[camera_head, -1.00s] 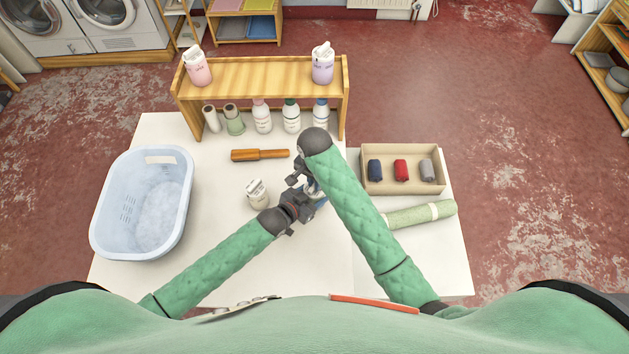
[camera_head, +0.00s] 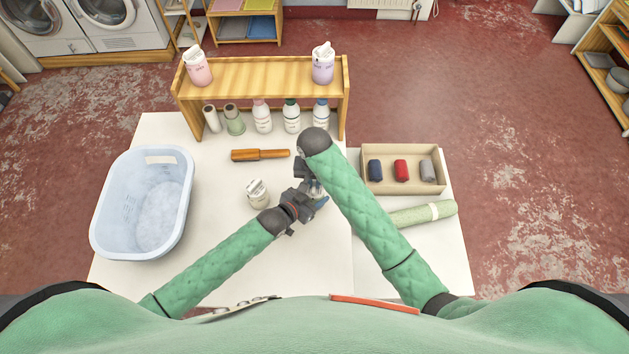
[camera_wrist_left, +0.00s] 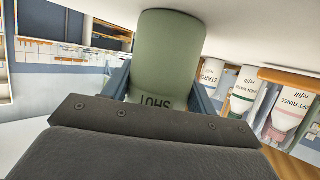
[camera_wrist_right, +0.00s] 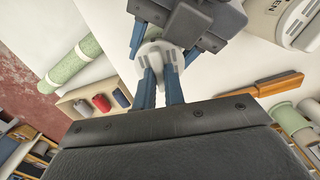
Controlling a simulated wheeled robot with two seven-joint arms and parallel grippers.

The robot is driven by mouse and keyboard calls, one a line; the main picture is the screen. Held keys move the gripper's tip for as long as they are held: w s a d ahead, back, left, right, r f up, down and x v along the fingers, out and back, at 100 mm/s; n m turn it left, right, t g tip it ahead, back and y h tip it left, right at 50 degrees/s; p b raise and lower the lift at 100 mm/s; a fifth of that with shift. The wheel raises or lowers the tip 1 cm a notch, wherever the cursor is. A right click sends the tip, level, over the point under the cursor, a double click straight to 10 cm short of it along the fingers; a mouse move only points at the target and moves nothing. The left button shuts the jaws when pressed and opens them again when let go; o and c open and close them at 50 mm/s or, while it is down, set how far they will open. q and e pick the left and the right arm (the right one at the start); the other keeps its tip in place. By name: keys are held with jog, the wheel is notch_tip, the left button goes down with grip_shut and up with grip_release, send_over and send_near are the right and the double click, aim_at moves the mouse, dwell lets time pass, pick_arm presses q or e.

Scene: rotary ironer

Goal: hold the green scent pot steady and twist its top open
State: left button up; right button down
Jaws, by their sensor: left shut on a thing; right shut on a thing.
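The green scent pot (camera_wrist_left: 168,55) fills the upper middle of the left wrist view, with dark letters reading SHUT near its edge. My left gripper (camera_head: 319,201) is shut on the pot, a blue finger on each side. The pale vented top (camera_wrist_right: 160,53) shows in the right wrist view, between the blue fingers of my right gripper (camera_wrist_right: 161,86), which is shut on it. In the head view the two grippers meet above the table's middle, and my right arm and the grippers hide most of the pot.
A pale pot (camera_head: 257,193) stands just left of the grippers. A wooden-handled tool (camera_head: 260,155) lies behind it. A blue basket (camera_head: 125,243) is at left. A shelf (camera_head: 262,72) with several bottles stands behind. A tray (camera_head: 402,188) and green roll (camera_head: 421,214) lie right.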

jog(key=n, duration=0.4)
jog(key=shift+n, duration=0.3)
jog(key=shift+a+n, duration=0.1)
jog(key=shift+n, duration=1.8)
jog(key=c, duration=1.5)
grip_release()
jog(key=shift+o, duration=0.2)
notch_tip(320, 180, up, 12)
